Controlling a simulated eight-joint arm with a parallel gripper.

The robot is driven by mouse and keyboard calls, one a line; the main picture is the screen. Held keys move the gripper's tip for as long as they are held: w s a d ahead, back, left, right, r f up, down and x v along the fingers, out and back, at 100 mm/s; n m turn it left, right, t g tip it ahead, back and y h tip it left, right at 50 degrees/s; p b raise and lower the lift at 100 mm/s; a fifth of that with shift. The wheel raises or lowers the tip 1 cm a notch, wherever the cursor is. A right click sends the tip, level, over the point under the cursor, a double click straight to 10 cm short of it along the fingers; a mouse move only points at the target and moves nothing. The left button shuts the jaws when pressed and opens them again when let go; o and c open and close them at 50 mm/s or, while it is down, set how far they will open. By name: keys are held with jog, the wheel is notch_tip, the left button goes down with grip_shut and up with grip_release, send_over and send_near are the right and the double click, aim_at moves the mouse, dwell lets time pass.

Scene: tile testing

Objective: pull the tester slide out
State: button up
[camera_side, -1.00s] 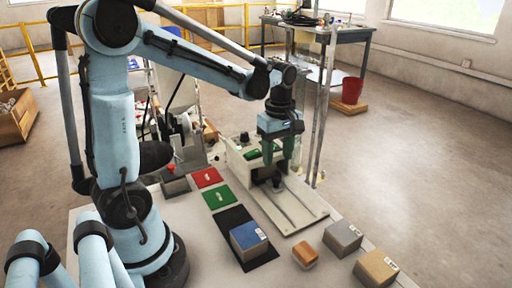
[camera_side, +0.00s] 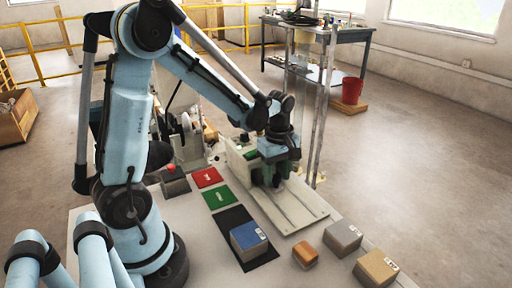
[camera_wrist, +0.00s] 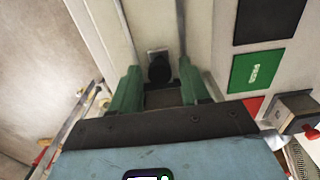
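The tester (camera_side: 237,158) is a pale box-like machine at the back of the table, with a long cream slide bed (camera_side: 300,212) reaching toward the front right. My gripper (camera_side: 270,182) is low over the tester end of this bed, with its green fingers pointing down. In the wrist view a black knob (camera_wrist: 160,70) on a small grey plate stands on the slide. My gripper's green fingers (camera_wrist: 160,88) are apart, one to each side of the knob's line, with a visible gap. Contact cannot be seen. In the side view the gripper hides the knob.
A red pad (camera_side: 207,177), a green pad (camera_side: 218,197) and a black mat (camera_side: 231,217) lie left of the slide. A blue box (camera_side: 248,240) is on the mat. Orange (camera_side: 305,254), grey (camera_side: 342,237) and tan (camera_side: 376,267) blocks stand at the front right. A metal post (camera_side: 322,110) rises behind.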

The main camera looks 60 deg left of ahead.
jog(key=c, duration=0.7)
jog(key=shift+d, duration=2.9)
jog(key=shift+d, duration=3)
jog(key=o, duration=0.9)
jog(key=shift+r, duration=0.1)
